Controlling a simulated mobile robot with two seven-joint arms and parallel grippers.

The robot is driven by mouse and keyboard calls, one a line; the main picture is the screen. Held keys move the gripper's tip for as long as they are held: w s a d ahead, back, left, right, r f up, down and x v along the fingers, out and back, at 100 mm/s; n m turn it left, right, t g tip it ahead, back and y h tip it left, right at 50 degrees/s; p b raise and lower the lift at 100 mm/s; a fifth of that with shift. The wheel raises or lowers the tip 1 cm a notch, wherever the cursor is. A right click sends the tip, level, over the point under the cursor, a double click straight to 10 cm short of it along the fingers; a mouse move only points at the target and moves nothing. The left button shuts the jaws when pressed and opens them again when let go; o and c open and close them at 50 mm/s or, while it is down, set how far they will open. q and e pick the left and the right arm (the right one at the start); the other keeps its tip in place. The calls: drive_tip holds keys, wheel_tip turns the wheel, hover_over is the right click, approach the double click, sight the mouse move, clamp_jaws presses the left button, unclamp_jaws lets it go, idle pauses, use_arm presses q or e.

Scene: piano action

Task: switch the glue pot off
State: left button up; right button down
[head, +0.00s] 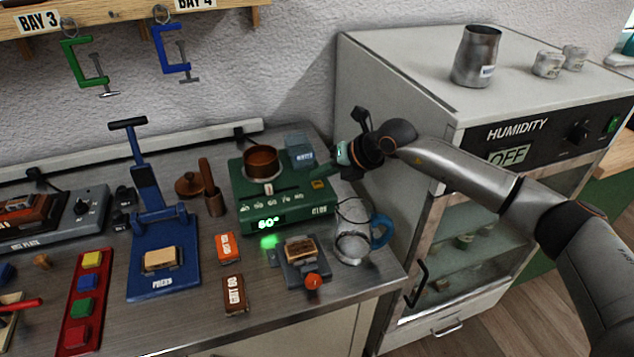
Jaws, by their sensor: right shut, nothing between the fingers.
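The glue pot is a green heater unit (285,212) on the steel bench, with a copper-brown pot (262,162) set in its top. Its front display is lit and reads 60°, and a green glow falls on the bench below it. A small yellow patch (319,184) shows at the right of its top; I cannot tell if it is the switch. My right gripper (334,163) is shut and empty at the unit's right rear edge. Its fingertips are small and partly lost against the green, so contact is unclear. My left gripper is out of view.
A grey-blue container (299,150) stands behind the unit's right side. A humidity cabinet (400,90) is close on the right. A blue press (160,255) stands left.

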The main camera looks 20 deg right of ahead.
drive_tip(key=shift+f, duration=0.2)
drive_tip(key=shift+f+b, duration=0.3)
drive_tip(key=shift+b, duration=0.05)
drive_tip(key=shift+f, duration=0.1)
idle(0.4)
drive_tip(key=shift+r+p, duration=0.35)
drive_tip(key=shift+r, duration=0.25)
wheel_tip(320, 180, up, 6)
drive_tip(key=p, duration=0.4)
idle(0.3)
